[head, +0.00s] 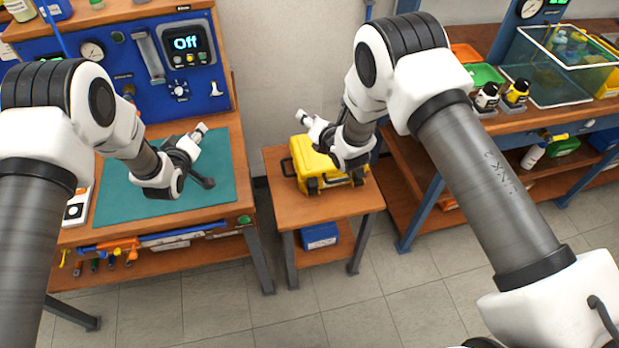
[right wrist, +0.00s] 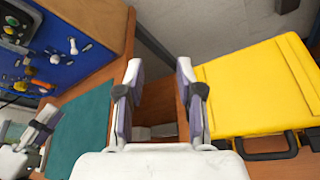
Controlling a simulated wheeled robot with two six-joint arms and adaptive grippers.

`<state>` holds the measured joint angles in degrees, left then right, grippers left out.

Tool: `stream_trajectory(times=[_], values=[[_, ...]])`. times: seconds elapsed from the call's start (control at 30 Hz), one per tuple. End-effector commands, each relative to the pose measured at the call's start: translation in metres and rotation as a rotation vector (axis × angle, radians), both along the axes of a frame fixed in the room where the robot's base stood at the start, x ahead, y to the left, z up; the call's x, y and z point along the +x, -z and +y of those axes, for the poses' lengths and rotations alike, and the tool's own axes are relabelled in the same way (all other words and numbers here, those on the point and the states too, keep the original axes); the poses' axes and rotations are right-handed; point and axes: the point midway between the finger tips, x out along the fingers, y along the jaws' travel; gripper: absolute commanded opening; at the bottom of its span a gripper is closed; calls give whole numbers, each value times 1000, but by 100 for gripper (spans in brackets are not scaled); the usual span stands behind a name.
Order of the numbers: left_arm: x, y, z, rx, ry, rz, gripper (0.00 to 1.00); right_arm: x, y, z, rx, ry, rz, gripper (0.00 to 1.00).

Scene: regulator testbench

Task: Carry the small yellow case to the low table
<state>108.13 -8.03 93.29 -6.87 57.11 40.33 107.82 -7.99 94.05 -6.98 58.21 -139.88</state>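In the right wrist view, the case (right wrist: 258,88) lies right of the fingers. My right gripper (head: 318,131) is over the case in the head view and hides part of it. In the right wrist view, the right gripper (right wrist: 159,70) is open with nothing between its fingers. My left gripper (head: 204,157) is over the teal mat on the left bench, fingers apart and empty.
The left bench (head: 240,165) carries a teal mat (head: 115,203) and a blue instrument panel (head: 130,85). A blue box (head: 319,236) is on the low table's lower shelf. The right bench (head: 405,165) holds bottles and trays. Tiled floor (head: 360,325) in front is clear.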

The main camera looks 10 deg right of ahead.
Motion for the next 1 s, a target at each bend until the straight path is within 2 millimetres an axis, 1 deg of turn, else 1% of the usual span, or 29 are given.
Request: stream_trajectory(times=[0.07,0.17,0.3,0.4,0.5,0.63,1.0], values=[[0,0,-1,1,1,-1,37,-10,-4,-3,-1,2,2,37],[0,0,0,1,1,-1,37,-31,-11,-8,-2,2,3,37],[0,0,0,0,0,0,37,-66,-24,-16,-5,1,3,37],[0,0,0,0,0,0,37,-87,-32,-21,-6,0,3,37],[0,0,0,0,0,0,37,-100,-36,-24,-7,1,2,37],[0,0,0,0,0,0,37,-106,-39,-25,-8,0,0,37],[0,0,0,0,0,0,37,-106,-39,-25,-8,0,0,37]])
